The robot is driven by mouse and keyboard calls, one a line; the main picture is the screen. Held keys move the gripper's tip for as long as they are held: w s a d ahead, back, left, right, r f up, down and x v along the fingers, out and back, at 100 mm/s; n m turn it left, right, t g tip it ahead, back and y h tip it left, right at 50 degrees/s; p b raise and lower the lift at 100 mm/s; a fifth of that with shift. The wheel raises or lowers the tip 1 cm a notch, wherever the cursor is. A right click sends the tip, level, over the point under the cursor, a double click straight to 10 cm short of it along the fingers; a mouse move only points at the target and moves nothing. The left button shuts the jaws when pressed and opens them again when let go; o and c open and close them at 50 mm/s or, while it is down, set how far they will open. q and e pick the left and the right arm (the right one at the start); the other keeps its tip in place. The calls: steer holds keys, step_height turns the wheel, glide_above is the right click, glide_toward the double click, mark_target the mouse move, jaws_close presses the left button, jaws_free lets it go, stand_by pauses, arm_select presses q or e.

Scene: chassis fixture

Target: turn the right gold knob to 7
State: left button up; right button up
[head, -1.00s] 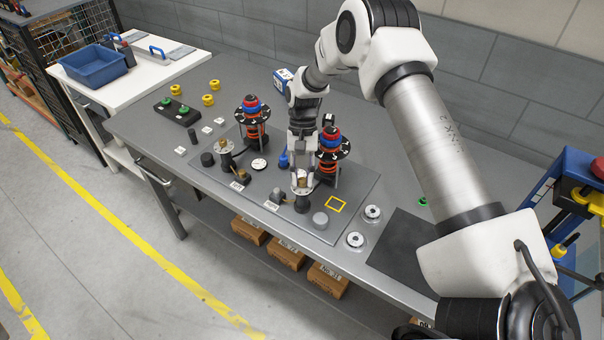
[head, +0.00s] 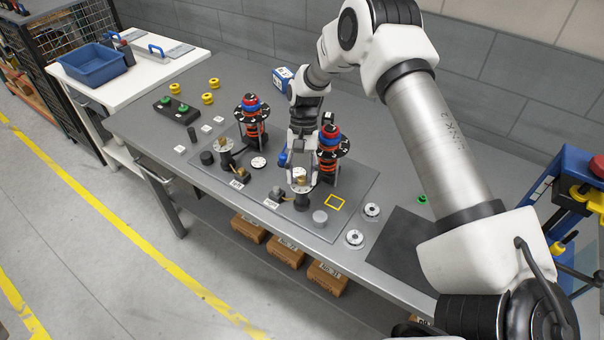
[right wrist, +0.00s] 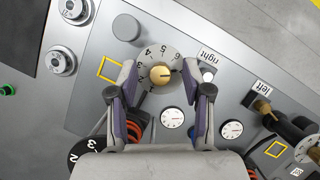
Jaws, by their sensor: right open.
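The right gold knob (right wrist: 160,74) sits in the middle of a pale numbered dial (right wrist: 146,86) beside the label "right" (right wrist: 212,56). Digits from about 2 to 6 show on the dial; 7 is not readable and I cannot tell which digit the knob points to. My right gripper (right wrist: 159,71) is open, with one finger on each side of the knob and a gap on both sides. In the head view my right gripper (head: 303,176) is over the right knob's post, which it partly hides. My left gripper is not in view.
The left gold knob (head: 224,144) stands on the same grey plate. Two towers with red and blue tops (head: 251,105) (head: 329,134) rise behind the knobs, the right one close to my gripper. A grey cylinder (head: 320,218) and yellow square outline (head: 335,202) lie to the right.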

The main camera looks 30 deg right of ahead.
steer(key=v, duration=1.2)
steer(key=shift+f, duration=0.1)
